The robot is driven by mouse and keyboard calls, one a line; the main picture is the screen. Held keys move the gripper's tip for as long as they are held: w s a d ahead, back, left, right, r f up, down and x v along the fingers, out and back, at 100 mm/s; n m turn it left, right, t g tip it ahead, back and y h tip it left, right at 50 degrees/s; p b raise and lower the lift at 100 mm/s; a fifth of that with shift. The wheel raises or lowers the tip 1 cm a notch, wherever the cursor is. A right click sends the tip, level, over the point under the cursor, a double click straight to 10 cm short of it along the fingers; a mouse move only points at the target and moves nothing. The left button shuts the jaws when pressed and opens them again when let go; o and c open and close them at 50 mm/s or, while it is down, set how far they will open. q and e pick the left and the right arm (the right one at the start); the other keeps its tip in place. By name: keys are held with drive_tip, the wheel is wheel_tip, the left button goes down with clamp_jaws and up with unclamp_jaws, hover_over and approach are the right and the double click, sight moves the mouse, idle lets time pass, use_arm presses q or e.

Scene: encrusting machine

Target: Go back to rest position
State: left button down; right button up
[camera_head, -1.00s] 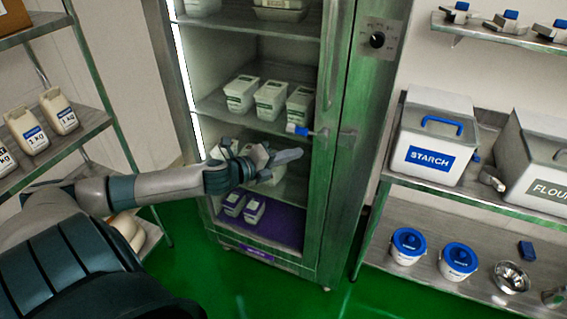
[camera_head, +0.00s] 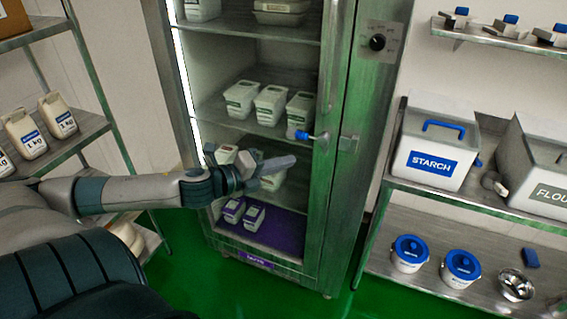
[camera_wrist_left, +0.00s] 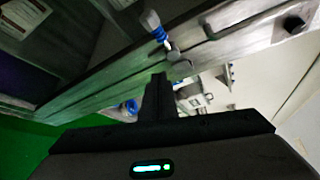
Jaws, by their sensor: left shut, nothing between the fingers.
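My left gripper (camera_head: 275,166) is shut and empty in the head view. It hangs in front of the tall glass-fronted cabinet, overlapping its lower shelves from this viewpoint. In the left wrist view the closed fingers (camera_wrist_left: 158,92) point up toward the cabinet's metal frame. My left arm (camera_head: 130,193) reaches in from the left, roughly level. The cabinet (camera_head: 345,150) has a latch with a blue tip (camera_head: 303,135), which also shows in the left wrist view (camera_wrist_left: 154,28). I cannot tell the exact gap between gripper and cabinet. My right gripper is not in view.
Shelves on the left hold white 1 kg containers (camera_head: 58,114). On the right, a shelf holds the STARCH bin (camera_head: 430,160) and the FLOUR bin (camera_head: 540,165), with blue-lidded buckets (camera_head: 409,254) below. Green floor (camera_head: 345,300) is open before the cabinet.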

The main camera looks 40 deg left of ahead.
use_arm(q)
drive_tip(key=shift+f, duration=0.1)
idle(0.4)
